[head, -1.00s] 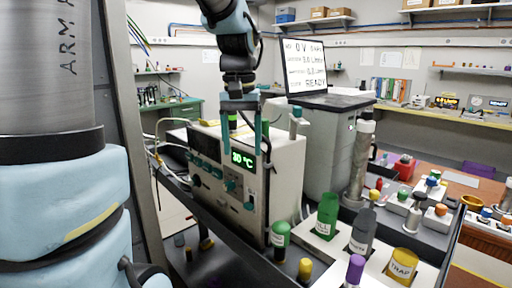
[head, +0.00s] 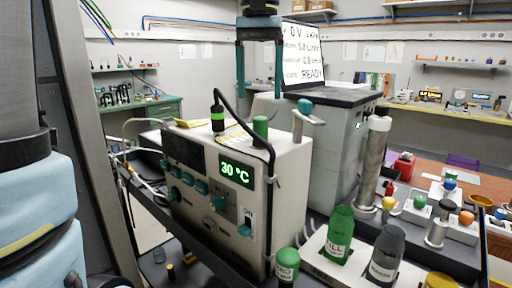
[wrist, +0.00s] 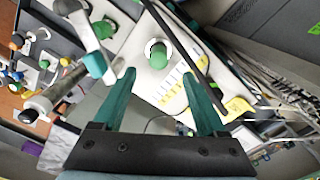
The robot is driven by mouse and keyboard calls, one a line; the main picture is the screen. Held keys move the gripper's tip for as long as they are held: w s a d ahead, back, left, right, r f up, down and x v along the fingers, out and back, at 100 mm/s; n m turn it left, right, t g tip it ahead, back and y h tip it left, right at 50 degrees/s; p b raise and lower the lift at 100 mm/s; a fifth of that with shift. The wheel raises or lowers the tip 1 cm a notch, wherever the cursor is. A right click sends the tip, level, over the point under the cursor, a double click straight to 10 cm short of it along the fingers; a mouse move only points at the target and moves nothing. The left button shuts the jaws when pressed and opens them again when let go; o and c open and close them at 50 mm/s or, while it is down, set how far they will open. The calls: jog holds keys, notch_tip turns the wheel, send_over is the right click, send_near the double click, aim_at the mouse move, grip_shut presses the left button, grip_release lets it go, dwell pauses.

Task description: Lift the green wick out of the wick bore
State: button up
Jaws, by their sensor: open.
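The green wick (head: 260,128) is a short green cylinder standing upright on top of the white instrument box with the 30 °C display. In the wrist view the green wick (wrist: 158,54) shows from above, with a pale ring, likely the wick bore's rim, around it. My gripper (head: 260,92) is open and empty, pointing down above the wick, apart from it. In the wrist view the wick lies slightly beyond and roughly centred between the two teal fingertips (wrist: 158,74). The bore's inside is hidden.
A black probe with a green band (head: 217,117) and its cable stand left of the wick. A teal-knobbed lever (head: 303,118) rises on the right. A tall grey cabinet (head: 335,150) stands behind. Green and grey bottles (head: 339,235) sit at front right.

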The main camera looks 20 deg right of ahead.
aim_at(261, 117)
notch_tip(261, 117, down, 3)
jog(key=shift+f, duration=0.1)
jog(key=shift+s+f+p, duration=0.15)
jog(key=shift+f+p, duration=0.5)
jog(key=shift+f, duration=2.05)
jog(key=shift+c, duration=0.2)
grip_shut()
